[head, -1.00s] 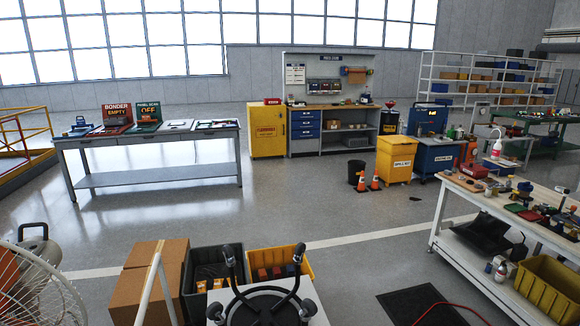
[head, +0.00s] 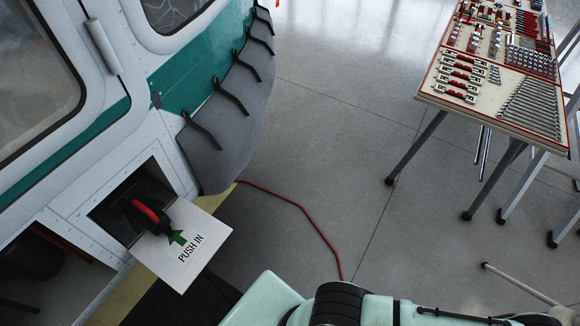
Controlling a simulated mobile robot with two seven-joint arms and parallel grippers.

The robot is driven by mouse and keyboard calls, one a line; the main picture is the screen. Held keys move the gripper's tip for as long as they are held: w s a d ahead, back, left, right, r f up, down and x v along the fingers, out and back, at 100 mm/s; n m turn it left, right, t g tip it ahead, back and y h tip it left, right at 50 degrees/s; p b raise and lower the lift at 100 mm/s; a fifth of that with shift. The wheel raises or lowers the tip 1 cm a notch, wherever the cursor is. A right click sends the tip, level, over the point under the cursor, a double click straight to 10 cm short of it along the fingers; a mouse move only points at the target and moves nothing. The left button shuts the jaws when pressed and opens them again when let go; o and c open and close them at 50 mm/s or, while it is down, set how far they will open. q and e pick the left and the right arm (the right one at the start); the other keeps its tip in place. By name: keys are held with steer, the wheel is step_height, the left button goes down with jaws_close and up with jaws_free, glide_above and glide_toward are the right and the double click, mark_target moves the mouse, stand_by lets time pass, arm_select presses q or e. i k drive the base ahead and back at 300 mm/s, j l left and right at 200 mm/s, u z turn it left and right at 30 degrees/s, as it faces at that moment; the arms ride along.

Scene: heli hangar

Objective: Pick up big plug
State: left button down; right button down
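A big black plug with a red handle (head: 147,211) sits in a square recess in the helicopter's white lower side (head: 80,193), at the lower left of the head view. A white plate (head: 186,250) with a green arrow and the words "PUSH IN" sticks out just below and to the right of it. I cannot tell how deep the plug sits in its socket. Neither of my grippers shows. A mint-green and black part at the bottom edge looks like one of my arm links, to the right of the plug and apart from it.
A red cable (head: 304,208) lies on the grey floor beside the helicopter. A tool board (head: 500,65) with wrenches and sockets stands on legs at the upper right. A grey padded cover (head: 222,130) hangs on the helicopter's side. The floor (head: 330,120) between is mostly clear.

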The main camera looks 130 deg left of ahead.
mark_target(157, 222)
steer(key=u, duration=5.75)
